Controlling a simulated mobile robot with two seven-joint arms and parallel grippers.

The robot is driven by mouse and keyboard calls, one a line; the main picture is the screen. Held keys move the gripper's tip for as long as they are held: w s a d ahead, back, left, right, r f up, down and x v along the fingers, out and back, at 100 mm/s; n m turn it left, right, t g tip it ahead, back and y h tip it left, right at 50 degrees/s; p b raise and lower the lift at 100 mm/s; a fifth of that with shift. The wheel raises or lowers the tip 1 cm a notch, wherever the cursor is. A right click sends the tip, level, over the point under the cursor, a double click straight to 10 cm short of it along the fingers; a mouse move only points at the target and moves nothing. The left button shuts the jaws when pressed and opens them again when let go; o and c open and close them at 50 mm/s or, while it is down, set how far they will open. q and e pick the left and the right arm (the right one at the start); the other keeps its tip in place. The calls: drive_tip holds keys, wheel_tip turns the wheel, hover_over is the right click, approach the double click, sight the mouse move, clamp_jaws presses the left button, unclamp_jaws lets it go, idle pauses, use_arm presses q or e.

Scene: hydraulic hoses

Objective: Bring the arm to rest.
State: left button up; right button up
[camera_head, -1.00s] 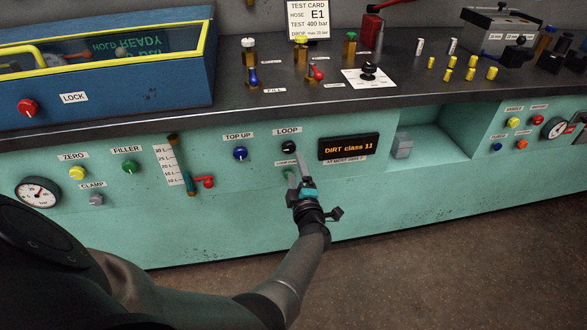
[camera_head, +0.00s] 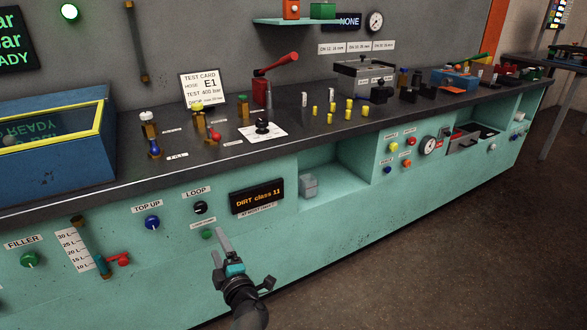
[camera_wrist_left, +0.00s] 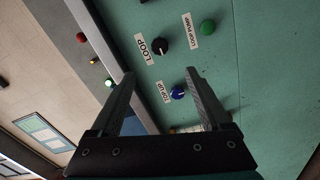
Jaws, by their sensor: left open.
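My left gripper (camera_head: 221,249) is in front of the green bench panel, just below the black LOOP knob (camera_head: 200,208) and close to the green loop pump button (camera_head: 207,235). Its two fingers are apart with nothing between them. In the left wrist view the open fingers (camera_wrist_left: 160,90) point toward the panel, with the LOOP knob (camera_wrist_left: 160,46), the green button (camera_wrist_left: 207,27) and the blue TOP UP knob (camera_wrist_left: 178,92) beyond them. I cannot tell the exact gap between fingertips and panel. My right gripper is not in view.
The bench top (camera_head: 330,140) carries fittings, a test card (camera_head: 203,90) and a red-handled press (camera_head: 268,80). A red valve lever (camera_head: 118,259) sticks out left of the gripper. An open recess (camera_head: 335,178) lies to the right. The floor (camera_head: 430,260) in front is clear.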

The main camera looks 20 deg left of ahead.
use_arm(q)
drive_tip(key=s+d+f+m+g+h+p, duration=0.1)
drive_tip(key=s+d+f+m+h, duration=0.35)
drive_tip(key=f+m, duration=0.2)
drive_tip(key=s+d+f+m+h+p, duration=0.1)
drive_tip(key=s+d+f+m+h, duration=0.2)
drive_tip(key=s+f+m, duration=0.3)
drive_tip(key=s+d+f+m+g+h+p, duration=0.1)
drive_tip(key=s+d+f+m+h, duration=0.25)
drive_tip(key=f, duration=0.45)
drive_tip(key=s+f+m+g, duration=0.3)
drive_tip(key=s, duration=0.6)
drive_tip(key=s+a+f+m+g+p, duration=0.1)
drive_tip(key=s+f+m+g, duration=0.2)
drive_tip(key=s, duration=0.7)
drive_tip(key=s+f+m+g+h+p, duration=0.1)
drive_tip(key=s+f+m, duration=0.3)
drive_tip(key=s, duration=0.5)
drive_tip(key=shift+s+a+f+g, duration=0.2)
drive_tip(key=shift+s+a+g, duration=0.15)
drive_tip(key=shift+g, duration=0.55)
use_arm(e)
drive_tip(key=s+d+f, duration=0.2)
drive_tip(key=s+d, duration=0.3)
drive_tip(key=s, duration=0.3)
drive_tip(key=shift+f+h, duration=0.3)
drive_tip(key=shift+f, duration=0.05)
use_arm(q)
drive_tip(key=shift+w, duration=0.1)
